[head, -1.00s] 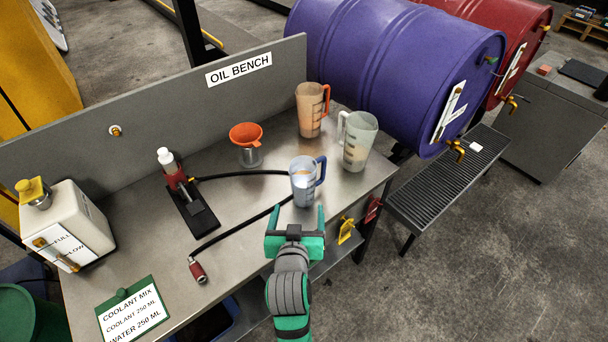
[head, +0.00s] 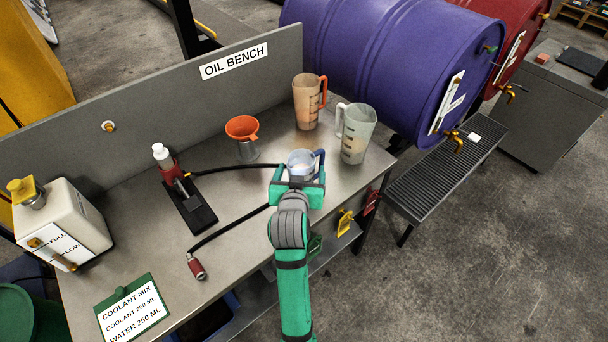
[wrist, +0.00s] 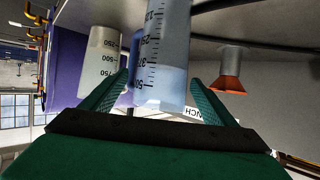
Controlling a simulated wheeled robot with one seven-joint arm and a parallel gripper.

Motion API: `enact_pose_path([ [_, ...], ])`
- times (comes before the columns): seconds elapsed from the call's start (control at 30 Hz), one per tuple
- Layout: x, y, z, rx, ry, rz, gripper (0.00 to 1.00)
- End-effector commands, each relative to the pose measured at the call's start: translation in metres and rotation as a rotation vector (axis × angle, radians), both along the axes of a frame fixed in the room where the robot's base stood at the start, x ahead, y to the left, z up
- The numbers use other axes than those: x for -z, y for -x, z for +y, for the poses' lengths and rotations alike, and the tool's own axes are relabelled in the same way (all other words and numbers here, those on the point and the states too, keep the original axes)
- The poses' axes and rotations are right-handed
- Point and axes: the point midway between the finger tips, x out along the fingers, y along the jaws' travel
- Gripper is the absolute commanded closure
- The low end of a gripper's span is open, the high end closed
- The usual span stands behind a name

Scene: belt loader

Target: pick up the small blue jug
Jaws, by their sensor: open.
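The small blue jug (head: 301,161) stands on the bench, clear-bodied with a blue handle on its right side and pale liquid inside. My green gripper (head: 298,182) is at the jug's near side, its fingers open on either side of it. The gripper hides the jug's lower part in the head view. In the wrist view, which is upside down, the jug (wrist: 166,55) with its black scale fills the gap between the fingers. I cannot tell whether either finger touches it.
A large clear jug (head: 356,135) stands right behind, and an orange-handled jug (head: 306,103) further back. An orange funnel (head: 242,128) stands to the left. A black hose (head: 228,230) runs across the bench (head: 140,235). The purple drum (head: 395,60) lies beyond.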

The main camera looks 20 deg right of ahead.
Motion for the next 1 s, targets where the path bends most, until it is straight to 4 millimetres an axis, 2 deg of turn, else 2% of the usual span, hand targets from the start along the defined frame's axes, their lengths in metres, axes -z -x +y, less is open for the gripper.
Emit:
enact_pose_path([
  [0.1, 0.004, -0.017, -0.007, 0.001, 0.000, 0.000, 0.20],
  [0.23, 0.010, -0.028, -0.010, -0.001, 0.000, 0.001, 0.20],
  [0.53, 0.011, -0.032, -0.011, -0.003, 0.000, 0.000, 0.20],
  [0.77, 0.011, -0.031, -0.011, -0.003, 0.000, 0.000, 0.75],
  [1.0, 0.009, -0.031, -0.011, -0.001, 0.002, -0.002, 0.77],
])
